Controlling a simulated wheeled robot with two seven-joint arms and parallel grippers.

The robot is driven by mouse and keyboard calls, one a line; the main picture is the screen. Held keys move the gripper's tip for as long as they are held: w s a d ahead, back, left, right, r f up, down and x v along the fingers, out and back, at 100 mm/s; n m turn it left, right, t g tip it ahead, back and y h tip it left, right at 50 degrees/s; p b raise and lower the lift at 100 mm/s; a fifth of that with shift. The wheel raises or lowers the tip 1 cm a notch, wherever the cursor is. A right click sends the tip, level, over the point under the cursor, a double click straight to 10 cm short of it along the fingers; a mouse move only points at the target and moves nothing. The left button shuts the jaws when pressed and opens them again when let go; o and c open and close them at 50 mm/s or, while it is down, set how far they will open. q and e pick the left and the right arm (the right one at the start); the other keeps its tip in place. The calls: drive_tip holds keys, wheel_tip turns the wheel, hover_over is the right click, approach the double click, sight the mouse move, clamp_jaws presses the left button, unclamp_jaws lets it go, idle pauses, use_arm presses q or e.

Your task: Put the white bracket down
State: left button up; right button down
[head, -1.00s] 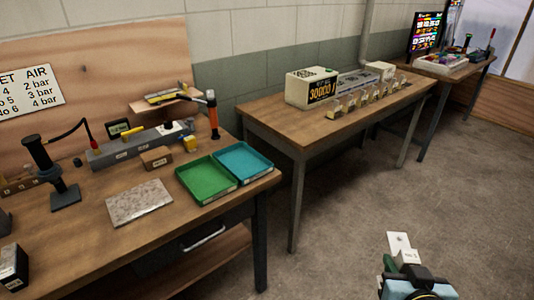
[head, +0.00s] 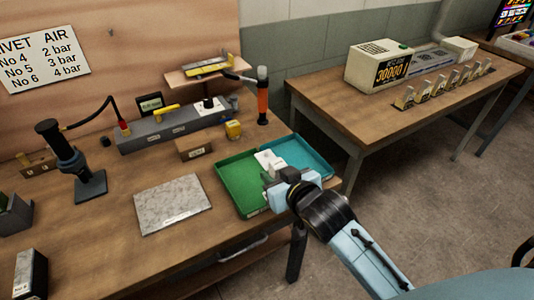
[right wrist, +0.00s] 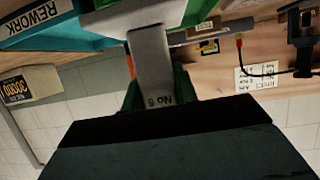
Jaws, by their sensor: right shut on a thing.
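The white bracket (head: 266,158) is in my right gripper (head: 274,174), which is shut on it. In the head view they appear over the inner edge where the green tray (head: 238,182) and the teal tray (head: 305,160) meet; whether the bracket touches a tray cannot be told. In the right wrist view the bracket (right wrist: 152,60) runs up from between the fingers (right wrist: 155,92), with a "No" marking on it. The teal tray's "REWORK" label (right wrist: 40,16) shows at upper left there. My left gripper is not in view.
A grey speckled plate (head: 173,203) lies left of the trays. A small brown box (head: 195,148), a yellow item (head: 233,130) and an orange-handled tool (head: 263,100) stand behind them. A second table (head: 400,115) with a counter box (head: 378,66) is at right.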

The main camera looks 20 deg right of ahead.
drive_tip(key=w+d+r+p, duration=0.2)
drive_tip(key=w+d+r, duration=0.3)
drive_tip(key=w+d, duration=0.35)
drive_tip(key=shift+y, duration=0.4)
drive_tip(key=shift+w+d+f+b, duration=0.1)
drive_tip(key=shift+w+f+b, duration=0.15)
drive_tip(key=shift+f, duration=1.35)
drive_tip(key=shift+w+d+f+b, duration=0.1)
drive_tip(key=shift+f+b, duration=0.25)
drive_tip(key=shift+f, duration=1.3)
drive_tip(key=shift+w+d+f+b, duration=0.1)
drive_tip(key=shift+w+f+b, duration=0.15)
drive_tip(key=shift+f, duration=1.35)
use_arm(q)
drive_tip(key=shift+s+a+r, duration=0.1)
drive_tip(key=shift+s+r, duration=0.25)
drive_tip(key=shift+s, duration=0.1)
use_arm(e)
drive_tip(key=c, duration=1.1)
unclamp_jaws()
drive_tip(key=shift+s+a+f, duration=0.1)
drive_tip(key=shift+f, duration=0.05)
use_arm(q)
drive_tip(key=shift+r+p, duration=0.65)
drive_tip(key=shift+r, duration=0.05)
use_arm(e)
drive_tip(key=v, duration=1.2)
